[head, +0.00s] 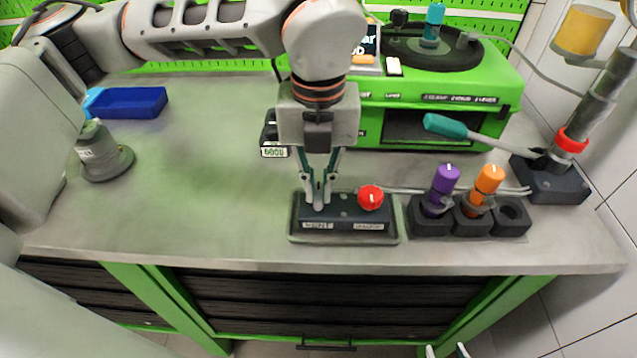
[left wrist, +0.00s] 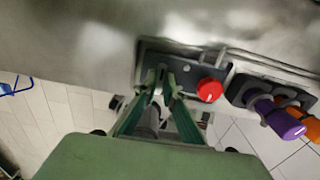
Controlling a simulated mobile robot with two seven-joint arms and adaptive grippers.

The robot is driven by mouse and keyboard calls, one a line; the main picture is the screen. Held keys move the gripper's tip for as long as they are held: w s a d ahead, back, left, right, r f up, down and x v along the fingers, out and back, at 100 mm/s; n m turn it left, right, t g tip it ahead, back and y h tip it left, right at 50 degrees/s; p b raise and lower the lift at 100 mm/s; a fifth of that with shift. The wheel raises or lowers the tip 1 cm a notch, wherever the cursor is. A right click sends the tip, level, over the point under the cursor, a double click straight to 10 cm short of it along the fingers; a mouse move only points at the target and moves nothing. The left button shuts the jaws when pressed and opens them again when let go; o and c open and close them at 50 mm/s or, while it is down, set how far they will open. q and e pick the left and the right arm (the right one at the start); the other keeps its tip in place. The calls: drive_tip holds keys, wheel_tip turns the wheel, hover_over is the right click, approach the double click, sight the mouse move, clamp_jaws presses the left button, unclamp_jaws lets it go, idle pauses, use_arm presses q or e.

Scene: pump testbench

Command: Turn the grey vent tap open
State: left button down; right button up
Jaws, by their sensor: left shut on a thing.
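The grey vent tap (head: 317,207) sits at the left end of a dark valve block above the VENT label (head: 317,225). My left gripper (head: 320,192) comes down from above with its fingers closed around the tap, hiding much of it. In the left wrist view the fingertips (left wrist: 161,88) meet at the block's left end. A red knob (head: 370,197) stands at the block's right end, apart from the fingers; it also shows in the left wrist view (left wrist: 209,89). Two pale tips of my right gripper (head: 446,351) show apart at the bottom edge, with nothing visible between them.
Right of the block, a black holder (head: 427,220) carries a purple-capped (head: 446,178) and an orange-capped piece (head: 489,179). A teal-handled lever (head: 446,125) and green testbench (head: 500,85) stand behind. A blue tray (head: 135,103) and grey round-based object (head: 103,160) are left. The left-middle bench is clear.

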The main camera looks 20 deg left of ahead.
sight(318, 191)
use_arm(q)
drive_tip(key=c, duration=2.1)
unclamp_jaws()
drive_tip(key=shift+c, duration=0.2)
drive_tip(key=shift+r, duration=0.15)
wheel_tip(318, 191, up, 12)
